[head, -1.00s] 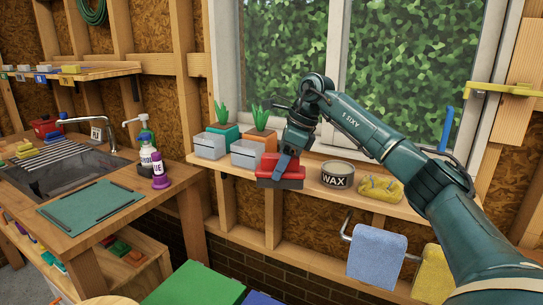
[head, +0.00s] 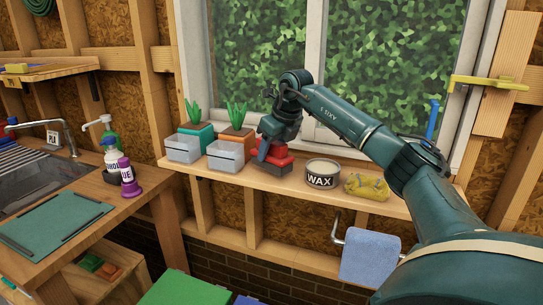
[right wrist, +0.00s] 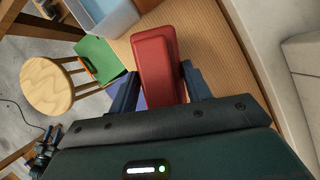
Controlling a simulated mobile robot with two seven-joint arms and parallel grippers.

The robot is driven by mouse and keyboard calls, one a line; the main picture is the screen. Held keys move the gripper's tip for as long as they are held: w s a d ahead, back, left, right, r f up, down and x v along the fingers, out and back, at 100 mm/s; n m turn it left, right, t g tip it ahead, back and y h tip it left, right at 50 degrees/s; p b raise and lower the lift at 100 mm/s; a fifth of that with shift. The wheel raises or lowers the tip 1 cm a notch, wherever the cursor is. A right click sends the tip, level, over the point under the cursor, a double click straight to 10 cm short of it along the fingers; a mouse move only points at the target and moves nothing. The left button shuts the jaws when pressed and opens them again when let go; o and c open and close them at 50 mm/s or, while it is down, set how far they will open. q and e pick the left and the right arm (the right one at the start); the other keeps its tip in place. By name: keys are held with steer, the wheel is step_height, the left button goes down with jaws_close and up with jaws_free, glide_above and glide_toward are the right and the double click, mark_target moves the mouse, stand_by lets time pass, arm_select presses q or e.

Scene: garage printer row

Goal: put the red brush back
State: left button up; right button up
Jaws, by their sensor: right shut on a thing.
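The red brush (head: 283,149), with a dark grey lower part, is at the window shelf between a grey box and the wax tin. I cannot tell whether its underside touches the shelf. My right gripper (head: 262,150) is shut on it from above and hides part of it. In the right wrist view the brush's red body (right wrist: 156,60) lies between the two fingers of the gripper (right wrist: 160,88). My left gripper is not in view.
The wooden window shelf (head: 340,200) also holds grey boxes (head: 226,154), two potted plants, a wax tin (head: 322,174) and a yellow sponge (head: 367,187). A blue towel (head: 370,254) hangs below. Bottles (head: 129,177) stand by the sink on the left. A stool (right wrist: 60,87) shows in the wrist view.

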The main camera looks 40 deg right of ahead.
step_height(320, 180, down, 2)
steer(key=shift+f, duration=0.1)
steer(key=o, duration=0.9)
steer(key=shift+o, duration=0.2)
steer(key=v, duration=1.2)
